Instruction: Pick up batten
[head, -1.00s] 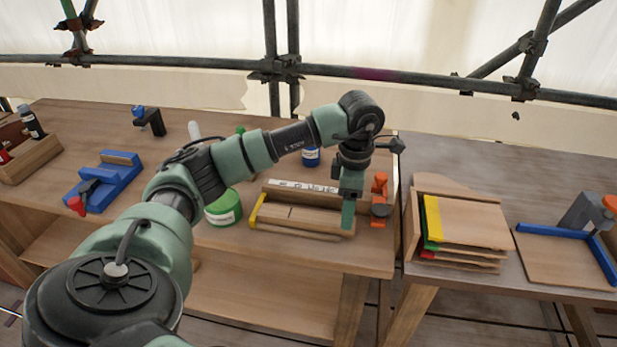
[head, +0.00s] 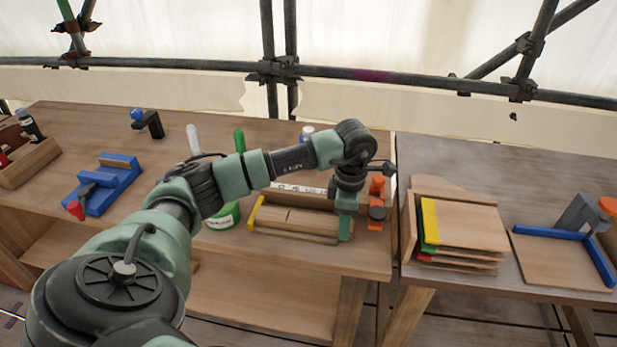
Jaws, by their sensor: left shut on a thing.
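The batten (head: 298,217) is a pale wooden strip with a dark line across it. It lies lengthwise in a wooden holder with a yellow left end (head: 255,213) and a marked white strip along the back. My left gripper (head: 345,230) points down at the batten's right end and is shut on it. Its fingers hide that end, and I cannot tell whether the batten is clear of the holder. My right gripper is not in view.
An orange and dark clamp (head: 377,205) stands close right of my gripper. A green tin (head: 225,216) is partly behind my arm. A blue jig (head: 104,183) is at the left. Boards with coloured edges (head: 464,226) stand on the right bench.

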